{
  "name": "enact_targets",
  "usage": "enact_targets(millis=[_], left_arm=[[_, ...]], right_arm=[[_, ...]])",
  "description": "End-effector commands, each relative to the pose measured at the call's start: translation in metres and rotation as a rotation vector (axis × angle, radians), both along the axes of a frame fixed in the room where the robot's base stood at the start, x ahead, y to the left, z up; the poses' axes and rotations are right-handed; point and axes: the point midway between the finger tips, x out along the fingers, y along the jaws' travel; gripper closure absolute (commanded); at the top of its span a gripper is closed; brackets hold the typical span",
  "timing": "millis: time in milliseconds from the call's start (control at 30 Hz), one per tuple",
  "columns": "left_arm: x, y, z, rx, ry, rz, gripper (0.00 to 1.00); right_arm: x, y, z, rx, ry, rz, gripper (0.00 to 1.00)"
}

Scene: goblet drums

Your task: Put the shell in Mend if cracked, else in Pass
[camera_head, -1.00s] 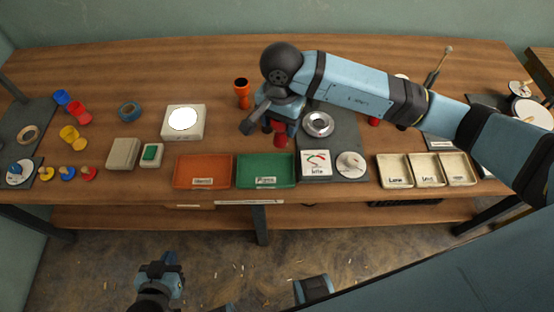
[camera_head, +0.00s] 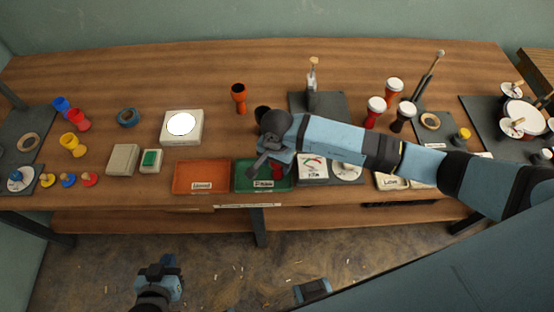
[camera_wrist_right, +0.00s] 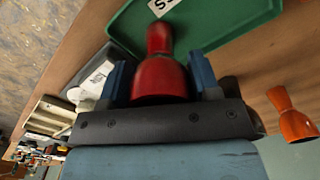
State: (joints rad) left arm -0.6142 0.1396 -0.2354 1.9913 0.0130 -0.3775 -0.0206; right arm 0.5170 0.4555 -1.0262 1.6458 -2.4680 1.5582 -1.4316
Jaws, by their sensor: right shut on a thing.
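My right gripper (camera_wrist_right: 160,85) is shut on a red goblet-shaped shell (camera_wrist_right: 160,72), with one blue finger on each side of it. In the head view the shell (camera_head: 278,171) shows as a small red patch over the green Pass tray (camera_head: 240,183), partly hidden by my wrist. I cannot tell whether it touches the tray floor. No crack shows on the visible side. The green tray also shows beyond the shell in the wrist view (camera_wrist_right: 225,25). The orange-red Mend tray (camera_head: 201,176) is just left of it and looks empty. My left gripper (camera_head: 168,265) hangs low before the table.
An orange shell (camera_head: 239,97) stands behind the trays. A lit white lamp box (camera_head: 182,127) is behind the Mend tray. A dial gauge (camera_head: 313,167) sits right of the Pass tray. Finished drums (camera_head: 393,92) stand at right. Bare wood lies behind the lamp box.

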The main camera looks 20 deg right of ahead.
Motion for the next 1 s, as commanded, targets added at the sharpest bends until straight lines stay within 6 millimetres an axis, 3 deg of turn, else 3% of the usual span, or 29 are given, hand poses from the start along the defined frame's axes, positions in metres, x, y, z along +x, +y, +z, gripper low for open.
enact_targets(millis=[267, 300, 400, 800, 1000], left_arm=[[0.000, 0.000, -0.004, -0.001, -0.003, 0.000, 1.00], [0.000, 0.000, -0.003, -0.001, -0.003, 0.000, 1.00], [0.000, 0.000, -0.002, -0.001, -0.003, 0.000, 1.00], [0.000, 0.000, 0.001, -0.001, -0.003, 0.000, 1.00], [0.001, 0.000, -0.008, -0.001, -0.004, 0.000, 1.00]], right_arm=[[0.001, 0.000, -0.004, 0.000, -0.001, 0.000, 0.71], [0.000, 0.000, -0.003, 0.000, -0.001, 0.000, 0.39], [0.000, 0.000, -0.002, -0.001, -0.001, 0.000, 0.18], [0.001, 0.000, 0.006, 0.001, -0.004, 0.000, 0.18], [0.002, -0.001, 0.043, 0.001, -0.006, 0.001, 0.18]])
